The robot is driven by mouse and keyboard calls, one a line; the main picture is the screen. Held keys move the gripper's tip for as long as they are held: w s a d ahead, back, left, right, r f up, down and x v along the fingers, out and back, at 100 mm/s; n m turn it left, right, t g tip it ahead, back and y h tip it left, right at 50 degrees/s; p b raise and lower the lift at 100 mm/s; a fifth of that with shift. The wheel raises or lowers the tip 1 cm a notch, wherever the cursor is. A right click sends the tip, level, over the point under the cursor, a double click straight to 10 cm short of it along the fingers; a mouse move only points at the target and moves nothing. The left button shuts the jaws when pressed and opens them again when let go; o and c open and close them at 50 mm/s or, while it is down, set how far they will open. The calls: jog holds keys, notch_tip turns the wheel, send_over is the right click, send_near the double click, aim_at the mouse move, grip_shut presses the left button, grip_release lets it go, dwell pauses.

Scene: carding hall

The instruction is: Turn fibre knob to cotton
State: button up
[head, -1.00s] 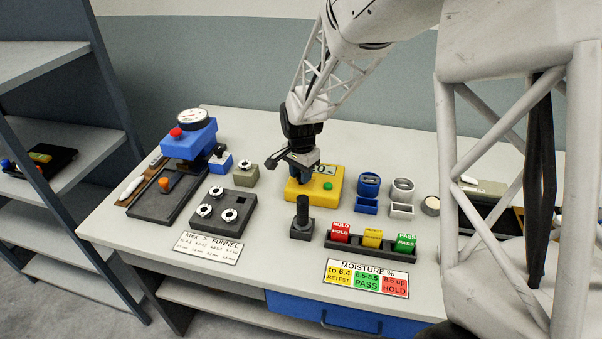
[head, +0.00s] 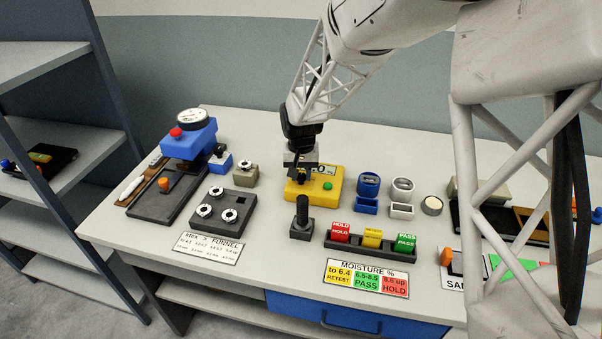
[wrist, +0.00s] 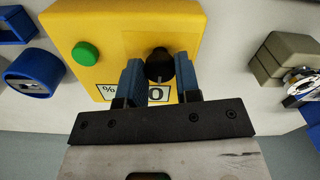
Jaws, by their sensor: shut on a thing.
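The yellow moisture meter (head: 328,189) stands mid-table with a green button (head: 328,185) and a display, partly covered by my gripper. In the wrist view, the meter's yellow case (wrist: 115,45) fills the upper middle, and its black fibre knob (wrist: 159,66) sits between my blue fingers. My gripper (wrist: 160,78) is shut on this knob. In the head view my gripper (head: 300,172) is over the left part of the meter and hides the knob. A pale mark shows on the knob; the setting labels cannot be read.
A black post (head: 302,215) and a rack of red, yellow and green blocks (head: 371,246) stand in front of the meter. Blue and white rings (head: 369,185) are to its right. A grey-green block (head: 245,174) and a dark socket plate (head: 224,208) are to its left.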

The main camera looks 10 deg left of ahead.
aim_at(302, 175)
dwell(0.3)
jog(key=o, duration=0.9)
jog(key=shift+r, duration=0.15)
jog(key=shift+r, duration=3.8)
jog(key=shift+d, duration=0.1)
